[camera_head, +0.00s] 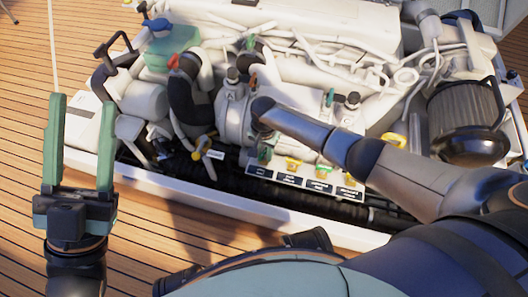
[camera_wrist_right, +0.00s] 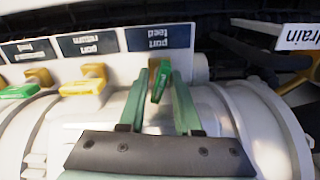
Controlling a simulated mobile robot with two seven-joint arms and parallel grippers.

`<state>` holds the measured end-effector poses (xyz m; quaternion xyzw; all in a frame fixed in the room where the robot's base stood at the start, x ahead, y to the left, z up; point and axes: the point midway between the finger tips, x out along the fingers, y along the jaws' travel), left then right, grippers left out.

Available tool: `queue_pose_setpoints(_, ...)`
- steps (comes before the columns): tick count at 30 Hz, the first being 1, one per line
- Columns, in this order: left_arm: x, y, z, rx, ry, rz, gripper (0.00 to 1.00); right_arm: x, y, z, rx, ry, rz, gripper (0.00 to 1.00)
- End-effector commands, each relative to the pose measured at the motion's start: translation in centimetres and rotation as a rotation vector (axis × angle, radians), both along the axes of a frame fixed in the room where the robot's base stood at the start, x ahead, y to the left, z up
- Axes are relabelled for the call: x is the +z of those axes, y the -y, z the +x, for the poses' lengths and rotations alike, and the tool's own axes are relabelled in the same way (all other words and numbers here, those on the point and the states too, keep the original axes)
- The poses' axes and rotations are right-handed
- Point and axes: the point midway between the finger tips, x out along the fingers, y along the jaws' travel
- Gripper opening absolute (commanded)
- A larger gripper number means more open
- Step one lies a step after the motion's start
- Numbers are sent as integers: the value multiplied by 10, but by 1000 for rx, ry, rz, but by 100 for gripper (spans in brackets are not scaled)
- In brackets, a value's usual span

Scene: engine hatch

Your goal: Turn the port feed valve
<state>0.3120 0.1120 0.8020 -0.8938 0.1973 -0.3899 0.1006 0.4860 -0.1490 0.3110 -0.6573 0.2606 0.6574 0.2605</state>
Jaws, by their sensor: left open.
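The port feed valve has a green lever (camera_wrist_right: 160,82) below the upside-down "port feed" label (camera_wrist_right: 160,38) in the right wrist view. My right gripper (camera_wrist_right: 166,92) has its green fingers on either side of this lever, close against it, and looks shut on it. The lever points roughly along the fingers, slightly tilted. In the head view my right arm reaches over the engine from the right and hides most of this gripper. My left gripper (camera_head: 79,145) is open and empty, fingers pointing up, left of the engine bay and well apart from the valves.
The port return valve (camera_wrist_right: 84,82) and another yellow-green valve (camera_wrist_right: 22,88) sit alongside in the row. A "drain" label (camera_wrist_right: 298,38) is at the right. The white engine (camera_head: 300,70) has hoses and pipes crowding the arm. Wooden deck (camera_head: 30,170) is clear at left.

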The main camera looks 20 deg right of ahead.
Motion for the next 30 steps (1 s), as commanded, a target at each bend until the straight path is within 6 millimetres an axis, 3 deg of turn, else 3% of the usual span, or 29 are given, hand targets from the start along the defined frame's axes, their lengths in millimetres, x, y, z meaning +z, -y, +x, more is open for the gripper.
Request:
queue_pose_setpoints(1, 0, 0, 0, 1, 0, 1, 50, 0, 0, 0, 0, 0, 0, 26)
queue_pose_setpoints(8, -1, -1, 0, 1, 0, 6, 50, 0, 0, 0, 0, 0, 0, 0)
queue_pose_setpoints(20, 0, -1, 0, 1, 0, 7, 50, 1, 0, 0, 3, 0, 0, 0)
queue_pose_setpoints(30, 27, -3, -2, -11, 5, -14, 50, 2, 0, 0, 211, -1, 1, 0)
